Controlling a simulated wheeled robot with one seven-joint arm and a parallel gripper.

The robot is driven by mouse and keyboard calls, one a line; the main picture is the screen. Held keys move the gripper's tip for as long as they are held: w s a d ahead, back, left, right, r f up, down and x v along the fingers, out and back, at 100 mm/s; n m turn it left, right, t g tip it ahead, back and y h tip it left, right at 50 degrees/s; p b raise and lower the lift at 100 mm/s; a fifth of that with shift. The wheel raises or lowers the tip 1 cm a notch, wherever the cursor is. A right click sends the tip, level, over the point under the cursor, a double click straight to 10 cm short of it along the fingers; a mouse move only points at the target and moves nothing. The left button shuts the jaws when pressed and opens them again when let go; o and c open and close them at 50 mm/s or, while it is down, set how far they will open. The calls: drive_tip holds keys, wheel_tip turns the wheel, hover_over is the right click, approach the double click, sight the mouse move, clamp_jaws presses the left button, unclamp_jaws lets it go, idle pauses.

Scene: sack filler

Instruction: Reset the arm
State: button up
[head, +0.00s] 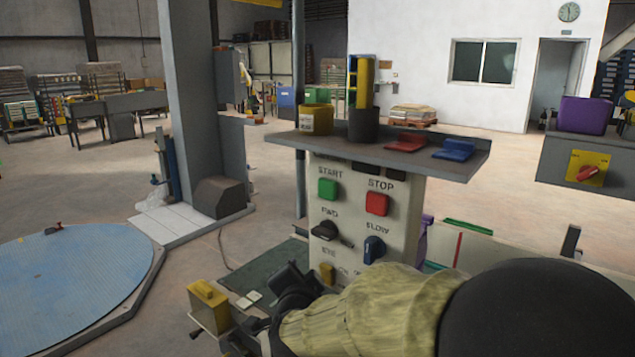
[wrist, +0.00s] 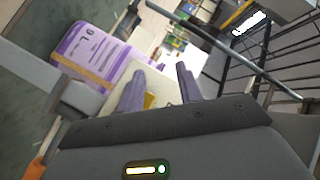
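My arm reaches in from the lower right of the head view, with a tan sleeve (head: 365,305) and a dark wrist, in front of the lower control panel (head: 350,215). My gripper (wrist: 160,76) shows in the wrist view with its two grey-purple fingers apart. Nothing is clearly held between them; a small yellow patch shows beside the left finger, and I cannot tell what it is. The panel has a green START button (head: 328,189), a red STOP button (head: 377,203), a black knob (head: 325,231) and a blue switch (head: 374,249). My arm hides the panel's lower part.
A shelf (head: 455,162) above the panel bears a yellow container (head: 315,119), a dark cup (head: 363,125) and red and blue clips. A yellow box (head: 208,308) stands left of my wrist. A purple-and-white sack (wrist: 95,55) shows in the wrist view. Open floor lies left of the panel.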

drive_tip(key=s+d+f+n+g, duration=1)
drive_tip(key=s+d+f+g, duration=0.2)
drive_tip(key=s+d+f, duration=0.65)
wheel_tip(320, 180, up, 30)
drive_tip(key=p, duration=2.9)
drive_tip(key=shift+d+h, duration=0.15)
drive_tip(key=shift+h, duration=0.25)
